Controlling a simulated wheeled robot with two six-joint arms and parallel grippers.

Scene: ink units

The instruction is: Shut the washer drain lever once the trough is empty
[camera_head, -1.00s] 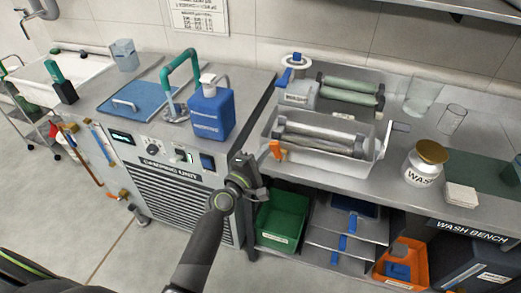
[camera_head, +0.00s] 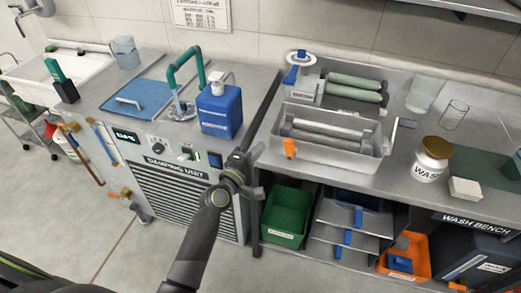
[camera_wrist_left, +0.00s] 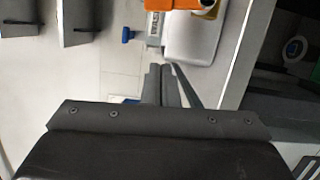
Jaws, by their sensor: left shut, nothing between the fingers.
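The washer trough (camera_head: 278,141) is a grey metal tub on the wash bench with pale rollers in it. Whether liquid stands in it I cannot tell. The orange drain lever (camera_head: 290,148) on its front left points down. My left gripper (camera_head: 248,160) is left of the lever and a little lower, apart from it, in front of the gap between the damping unit and the bench. Its fingers also show in the left wrist view (camera_wrist_left: 164,75), shut and empty. An orange part shows at that view's top edge; I cannot tell what it is. My right gripper is not in view.
A blue jug (camera_head: 220,112) stands on the damping unit (camera_head: 175,165), left of my gripper. A white jar (camera_head: 430,160) stands right of the trough. Below the bench are a green bin (camera_head: 287,216), trays with blue handles and an orange bin (camera_head: 413,250).

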